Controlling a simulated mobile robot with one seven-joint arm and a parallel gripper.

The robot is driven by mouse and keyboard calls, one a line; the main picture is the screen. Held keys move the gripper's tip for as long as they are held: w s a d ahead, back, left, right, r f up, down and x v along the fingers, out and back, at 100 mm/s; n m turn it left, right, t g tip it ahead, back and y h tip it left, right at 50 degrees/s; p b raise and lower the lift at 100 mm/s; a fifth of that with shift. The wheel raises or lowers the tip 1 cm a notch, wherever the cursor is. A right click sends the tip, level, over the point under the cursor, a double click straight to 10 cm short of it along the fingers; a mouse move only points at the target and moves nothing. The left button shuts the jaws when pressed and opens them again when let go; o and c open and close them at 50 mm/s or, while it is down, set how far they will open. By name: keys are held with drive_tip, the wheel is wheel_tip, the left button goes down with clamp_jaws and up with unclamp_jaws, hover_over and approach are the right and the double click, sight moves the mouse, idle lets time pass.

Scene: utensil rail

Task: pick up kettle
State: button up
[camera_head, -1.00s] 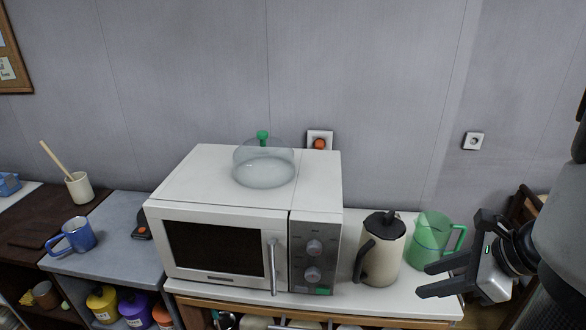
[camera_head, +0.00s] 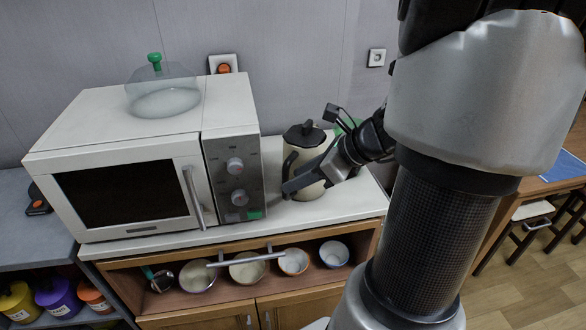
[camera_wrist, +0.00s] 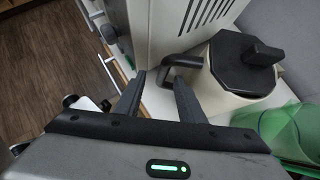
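The kettle (camera_head: 307,157) is cream with a black lid and a black handle on its left side. It stands upright on the white counter, just right of the microwave. In the wrist view the kettle (camera_wrist: 228,88) is at the upper right, and its black handle (camera_wrist: 183,68) lies just beyond my fingertips. My gripper (camera_head: 290,178) is in front of the kettle and hides part of its lower body.
The white microwave (camera_head: 232,125) stands close on the kettle's left, with a clear dome (camera_head: 163,92) on top. A green translucent jug (camera_wrist: 283,128) is close to the kettle's right. Several bowls (camera_head: 246,268) sit on the shelf below.

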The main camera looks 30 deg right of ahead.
sight(286, 196)
drive_tip(key=x, duration=0.1)
drive_tip(key=b+x, duration=0.1)
drive_tip(key=x, duration=0.3)
drive_tip(key=shift+d+f+b, duration=0.15)
drive_tip(key=shift+d+b, duration=0.1)
drive_tip(key=shift+b, duration=0.1)
drive_tip(key=shift+w+a+f, duration=0.2)
drive_tip(key=shift+w, duration=0.05)
clamp_jaws()
drive_tip(key=shift+w+d+r, duration=0.1)
drive_tip(key=shift+r, duration=0.1)
idle(0.7)
